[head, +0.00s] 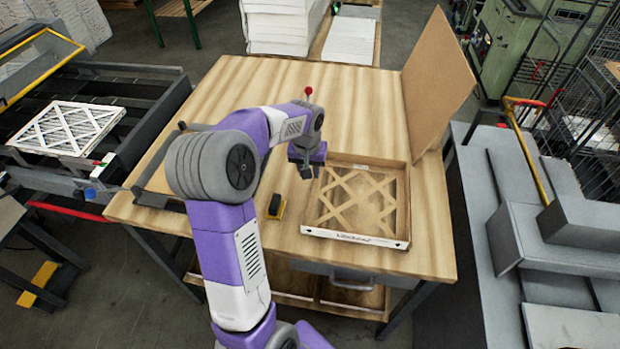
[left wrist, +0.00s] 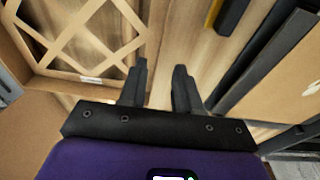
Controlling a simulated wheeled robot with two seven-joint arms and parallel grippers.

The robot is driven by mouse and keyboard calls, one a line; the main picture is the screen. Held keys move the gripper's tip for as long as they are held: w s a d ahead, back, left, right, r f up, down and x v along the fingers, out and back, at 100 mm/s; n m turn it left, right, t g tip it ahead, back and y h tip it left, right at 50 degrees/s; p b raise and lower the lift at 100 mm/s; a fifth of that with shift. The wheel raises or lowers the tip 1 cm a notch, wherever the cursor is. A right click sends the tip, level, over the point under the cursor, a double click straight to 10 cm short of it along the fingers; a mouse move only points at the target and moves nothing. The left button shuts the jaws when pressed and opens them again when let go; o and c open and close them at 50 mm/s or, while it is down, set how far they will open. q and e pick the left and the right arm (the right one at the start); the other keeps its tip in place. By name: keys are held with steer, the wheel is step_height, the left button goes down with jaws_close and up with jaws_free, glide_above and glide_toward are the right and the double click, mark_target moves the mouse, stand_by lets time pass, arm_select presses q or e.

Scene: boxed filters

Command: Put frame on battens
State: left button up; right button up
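A shallow tan frame (head: 332,236) with a lattice across it and a white printed front edge lies on the table at centre right. Its lattice also shows at the upper left of the left wrist view (left wrist: 97,62). A white lattice frame (head: 66,128) lies on the dark machine at the left. My left gripper (head: 306,172) hangs above the table just left of the tan frame's back left corner, apart from it. In the left wrist view its two fingers (left wrist: 160,66) are spread with nothing between them. I cannot tell which pieces are the battens. My right gripper is out of view.
A brown board (head: 438,82) stands tilted at the table's right edge. A small yellow and black block (head: 276,207) lies left of the tan frame. A flat board with dark bars (head: 158,200) is at the table's left side. The table's back half is clear.

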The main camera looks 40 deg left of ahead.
arm_select(q)
steer(key=shift+s+d+r, duration=0.1)
steer(key=shift+s+r, duration=0.05)
steer(key=shift+r, duration=0.8)
steer(key=shift+s+d+r, duration=0.1)
steer(key=shift+s+r, duration=0.05)
steer(key=shift+r, duration=0.75)
